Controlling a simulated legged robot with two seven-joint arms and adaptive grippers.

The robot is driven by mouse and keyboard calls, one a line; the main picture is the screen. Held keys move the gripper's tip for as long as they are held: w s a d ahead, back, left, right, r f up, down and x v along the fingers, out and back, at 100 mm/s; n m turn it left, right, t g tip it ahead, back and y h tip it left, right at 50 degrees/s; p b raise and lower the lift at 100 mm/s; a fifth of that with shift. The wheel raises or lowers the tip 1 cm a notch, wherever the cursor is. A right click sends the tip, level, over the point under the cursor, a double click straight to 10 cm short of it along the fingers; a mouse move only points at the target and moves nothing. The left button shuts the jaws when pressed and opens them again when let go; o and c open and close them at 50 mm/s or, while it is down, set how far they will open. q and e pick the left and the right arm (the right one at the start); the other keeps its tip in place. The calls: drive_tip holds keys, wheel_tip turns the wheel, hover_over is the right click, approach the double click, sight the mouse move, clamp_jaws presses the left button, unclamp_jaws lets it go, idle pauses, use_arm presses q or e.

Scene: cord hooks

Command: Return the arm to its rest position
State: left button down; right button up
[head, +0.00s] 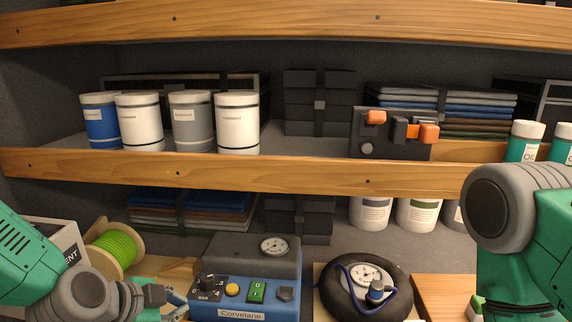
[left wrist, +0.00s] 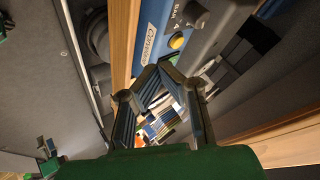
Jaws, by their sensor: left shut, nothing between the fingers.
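My left gripper (head: 176,300) is low at the left in the head view, in front of the lower shelf and just left of a blue machine (head: 243,306) labelled "Corvetane". Its fingers are shut and empty; they also show in the left wrist view (left wrist: 160,68), pointing towards the shelf edge with the blue machine (left wrist: 153,40) just beyond. A dark hook panel (head: 392,148) with orange and black hooks stands on the upper shelf. A blue cord (head: 352,296) lies over a black ring with a gauge on the lower shelf. My right arm is at the right; its gripper is out of view.
Several canisters (head: 140,124) stand at the left of the upper shelf, above my left arm. A spool of green cord (head: 112,250) and a pale box (head: 62,238) are close to that arm. The wooden upper shelf edge (head: 290,172) crosses the view.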

use_arm(q)
drive_tip(key=s+a+f+n+g+y+b, duration=0.1)
drive_tip(key=s+a+f+n+g+y, duration=0.1)
drive_tip(key=s+f+n, duration=0.5)
drive_tip(key=s+a+f+n+g+y+b, duration=0.2)
drive_tip(key=s+a+f+n+g, duration=0.2)
drive_tip(key=s+f, duration=1.4)
drive_tip(key=s+n+g, duration=0.1)
drive_tip(key=s+n, duration=0.2)
drive_tip(key=shift+a+y, duration=0.3)
use_arm(e)
drive_tip(key=f, duration=0.2)
drive_tip(key=d+f, duration=0.1)
drive_tip(key=shift+f, duration=0.4)
use_arm(q)
drive_tip(key=shift+a+f, duration=0.1)
drive_tip(key=shift+a, duration=0.2)
use_arm(e)
drive_tip(key=shift+a+r, duration=0.1)
drive_tip(key=shift+a, duration=0.2)
use_arm(q)
drive_tip(key=shift+d, duration=0.2)
use_arm(e)
drive_tip(key=shift+d, duration=0.25)
